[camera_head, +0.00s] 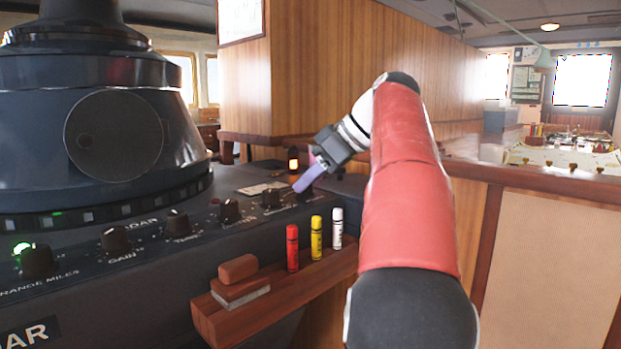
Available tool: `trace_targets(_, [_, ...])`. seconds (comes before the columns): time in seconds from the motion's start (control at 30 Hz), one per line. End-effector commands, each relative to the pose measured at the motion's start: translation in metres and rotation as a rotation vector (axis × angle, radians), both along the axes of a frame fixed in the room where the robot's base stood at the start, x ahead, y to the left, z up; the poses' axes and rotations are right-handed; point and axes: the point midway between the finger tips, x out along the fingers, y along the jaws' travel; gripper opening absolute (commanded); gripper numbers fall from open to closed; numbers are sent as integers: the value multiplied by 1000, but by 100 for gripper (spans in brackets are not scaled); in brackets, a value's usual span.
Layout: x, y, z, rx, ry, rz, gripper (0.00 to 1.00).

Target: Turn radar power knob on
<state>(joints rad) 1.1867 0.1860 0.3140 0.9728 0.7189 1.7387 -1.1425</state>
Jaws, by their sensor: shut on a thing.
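The radar console (75,285) is a dark unit with a row of black knobs along its sloped front panel. My gripper (302,186), with pale purple fingers, reaches down to the right end of this row. It is shut on the radar power knob, which the fingers mostly hide, so its turned position cannot be told. A green light (21,248) glows above the range knob (37,261) at the far left.
Below the panel, a wooden ledge (225,318) holds red (292,248), yellow (316,238) and white (337,229) markers and a wooden eraser (238,269). The radar hood (115,70) rises at left. A wood-panelled wall (320,70) stands behind my arm.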

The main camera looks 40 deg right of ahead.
Motion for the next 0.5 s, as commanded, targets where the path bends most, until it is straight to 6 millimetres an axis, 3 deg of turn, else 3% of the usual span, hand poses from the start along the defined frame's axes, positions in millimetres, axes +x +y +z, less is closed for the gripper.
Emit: trace_targets(0.5, [-1,3,-2,-3,-3,-145,4])
